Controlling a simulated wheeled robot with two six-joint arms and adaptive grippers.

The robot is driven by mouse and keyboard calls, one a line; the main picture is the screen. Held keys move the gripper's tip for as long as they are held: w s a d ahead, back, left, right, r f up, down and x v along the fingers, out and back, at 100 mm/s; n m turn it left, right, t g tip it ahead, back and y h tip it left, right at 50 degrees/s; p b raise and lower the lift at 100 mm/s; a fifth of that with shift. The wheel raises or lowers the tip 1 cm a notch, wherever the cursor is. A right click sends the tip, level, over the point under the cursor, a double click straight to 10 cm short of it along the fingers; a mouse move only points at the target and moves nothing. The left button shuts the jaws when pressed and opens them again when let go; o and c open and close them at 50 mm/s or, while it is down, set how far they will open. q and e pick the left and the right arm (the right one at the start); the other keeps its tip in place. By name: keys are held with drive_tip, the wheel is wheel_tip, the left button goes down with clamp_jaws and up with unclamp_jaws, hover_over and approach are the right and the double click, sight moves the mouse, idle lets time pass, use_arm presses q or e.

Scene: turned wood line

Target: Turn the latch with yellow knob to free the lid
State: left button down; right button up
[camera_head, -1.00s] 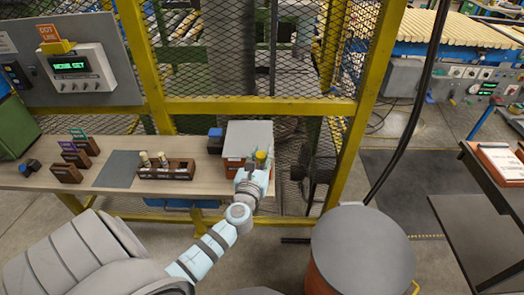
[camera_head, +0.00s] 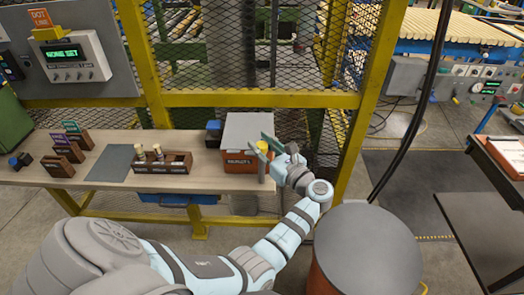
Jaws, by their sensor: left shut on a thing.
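The yellow knob (camera_head: 262,146) of the latch stands at the right front of an orange box with a grey lid (camera_head: 248,130). The lid lies flat on the box and looks shut. My left gripper (camera_head: 265,149) reaches in from the right side of the box and is shut on the yellow knob. The gripper hides part of the latch and of the box's right side. My right gripper is not in view.
The box stands at the right end of a wooden bench (camera_head: 205,178). A dark wooden rack (camera_head: 165,165) with pegs, a grey mat (camera_head: 112,163) and a dark blue item (camera_head: 214,128) are left of it. A grey-topped drum (camera_head: 366,245) stands at the front right.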

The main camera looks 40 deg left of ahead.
sight(262, 144)
use_arm(q)
drive_tip(key=shift+s+d+f+n+g+b, duration=0.1)
drive_tip(key=shift+f+n+g+b, duration=0.2)
drive_tip(key=shift+n+g+b, duration=0.7)
drive_tip(key=shift+m, duration=0.3)
drive_tip(key=shift+p, duration=0.3)
drive_tip(key=c, duration=1.2)
unclamp_jaws()
drive_tip(key=shift+r, duration=0.1)
drive_tip(key=shift+r, duration=0.15)
wheel_tip(262, 144, up, 10)
drive_tip(key=shift+f, duration=0.1)
